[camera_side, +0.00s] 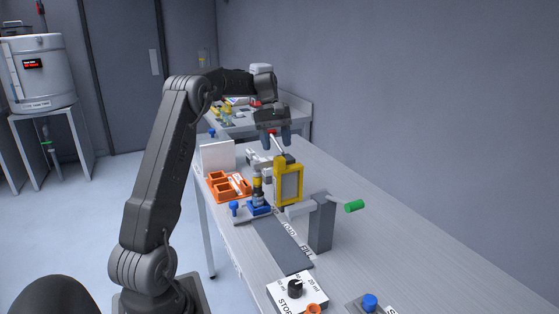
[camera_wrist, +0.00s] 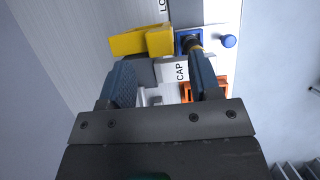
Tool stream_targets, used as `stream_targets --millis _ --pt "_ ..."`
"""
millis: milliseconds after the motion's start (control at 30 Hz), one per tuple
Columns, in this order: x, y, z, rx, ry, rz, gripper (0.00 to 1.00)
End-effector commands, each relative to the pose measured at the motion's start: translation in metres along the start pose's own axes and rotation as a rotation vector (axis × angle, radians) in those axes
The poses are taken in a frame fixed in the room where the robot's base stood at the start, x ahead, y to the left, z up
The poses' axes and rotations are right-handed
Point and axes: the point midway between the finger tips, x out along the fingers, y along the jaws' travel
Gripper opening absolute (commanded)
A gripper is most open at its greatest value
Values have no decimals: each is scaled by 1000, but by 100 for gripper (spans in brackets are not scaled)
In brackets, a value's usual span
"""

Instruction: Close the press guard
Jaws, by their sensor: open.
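The press guard (camera_side: 278,190) is a yellow frame around a grey panel, standing upright beside the press on the bench. In the wrist view a yellow part (camera_wrist: 141,41), likely its top edge, lies just beyond the left finger. My gripper (camera_side: 277,141) is above and slightly behind the guard, pointing down. Its blue-grey fingers are apart with nothing held between them, as the wrist view (camera_wrist: 160,82) also shows. A dark bottle with a yellow band (camera_side: 258,184) stands in a blue holder (camera_side: 258,208) left of the guard. I cannot tell whether gripper and guard touch.
A grey post (camera_side: 321,225) carries a lever with a green handle (camera_side: 354,206). An orange tray (camera_side: 222,193) and a white panel (camera_side: 217,155) are farther left. A dial box (camera_side: 296,292) and a blue button (camera_side: 369,301) sit at the front. The bench's right side is clear.

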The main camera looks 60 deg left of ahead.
Motion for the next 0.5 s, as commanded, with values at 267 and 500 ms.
stream_targets --millis 267,500 --pt "44 0 1 2 -1 -1 57" --pt "56 0 0 1 2 1 57"
